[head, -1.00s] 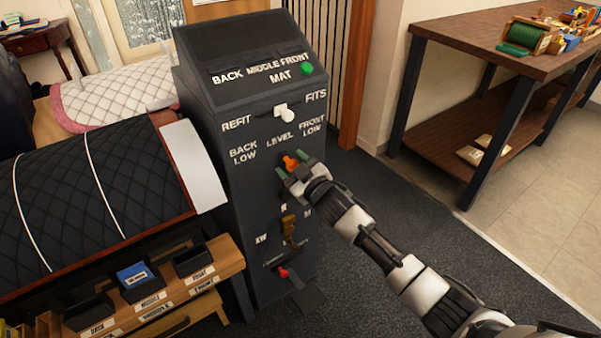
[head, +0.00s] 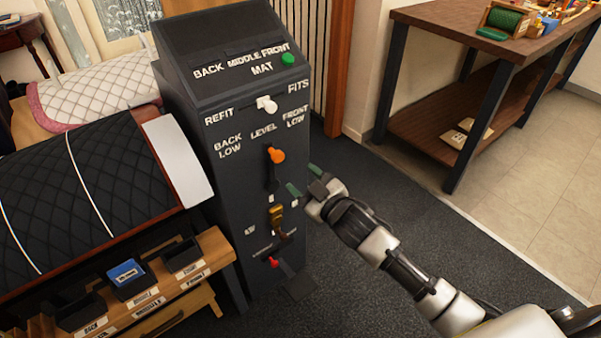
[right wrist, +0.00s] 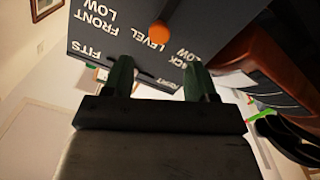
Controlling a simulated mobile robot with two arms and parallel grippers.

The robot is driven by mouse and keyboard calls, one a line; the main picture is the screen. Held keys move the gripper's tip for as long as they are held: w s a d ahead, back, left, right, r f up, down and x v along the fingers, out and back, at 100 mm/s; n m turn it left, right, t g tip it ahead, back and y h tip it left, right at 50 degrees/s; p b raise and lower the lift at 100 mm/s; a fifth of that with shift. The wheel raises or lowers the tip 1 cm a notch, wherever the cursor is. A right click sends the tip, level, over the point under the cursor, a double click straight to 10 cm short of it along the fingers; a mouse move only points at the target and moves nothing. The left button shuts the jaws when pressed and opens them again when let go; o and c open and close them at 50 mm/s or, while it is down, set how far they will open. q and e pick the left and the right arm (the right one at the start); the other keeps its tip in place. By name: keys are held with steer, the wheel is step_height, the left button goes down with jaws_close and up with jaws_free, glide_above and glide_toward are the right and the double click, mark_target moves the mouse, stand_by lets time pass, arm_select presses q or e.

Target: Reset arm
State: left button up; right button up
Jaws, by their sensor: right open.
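My right gripper (head: 303,180) is open and empty, in front of and to the right of the dark control cabinet (head: 225,110) in the head view. Its two green fingers stand apart and apart from the orange knob (head: 275,155), which is at the LEVEL label. In the right wrist view the fingers (right wrist: 160,80) are spread, and the orange knob (right wrist: 158,33) shows beyond them, not between them. My left gripper is not in view.
The cabinet also has a white REFIT/FITS knob (head: 267,104), a green button (head: 288,58), a brass-coloured lever (head: 276,215) and a red knob (head: 272,262). A black quilted saddle form (head: 95,190) and small bins (head: 125,278) stand left. A workbench (head: 455,35) is at right. Carpet between is clear.

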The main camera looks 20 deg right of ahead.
steer(key=s+d+f+m+g+h+p, duration=0.1)
steer(key=s+d+f+g+h+p, duration=0.1)
steer(key=f, duration=0.5)
steer(key=s+d+f+m+g+h+p, duration=0.1)
steer(key=d+f+m+g+p, duration=0.1)
steer(key=f, duration=0.5)
steer(key=s+d+f+m+g+h+p, duration=0.2)
steer(key=s+d+f+g+p, duration=0.15)
steer(key=s+f, duration=1)
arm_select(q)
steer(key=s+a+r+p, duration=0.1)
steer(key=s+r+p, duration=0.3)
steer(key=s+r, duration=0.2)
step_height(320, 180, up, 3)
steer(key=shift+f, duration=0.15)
arm_select(e)
steer(key=s+f+g, duration=0.2)
steer(key=s+f, duration=0.2)
steer(key=s, duration=0.6)
steer(key=s+a+f+m+g, duration=0.1)
steer(key=s+f+g, duration=0.2)
steer(key=s, duration=0.8)
steer(key=s+a+f+g+h, duration=0.1)
steer(key=s+f+g, duration=0.2)
steer(key=s, duration=0.8)
steer(key=shift+s+f+m, duration=0.15)
steer(key=shift+f+m, duration=0.15)
steer(key=shift+f, duration=0.5)
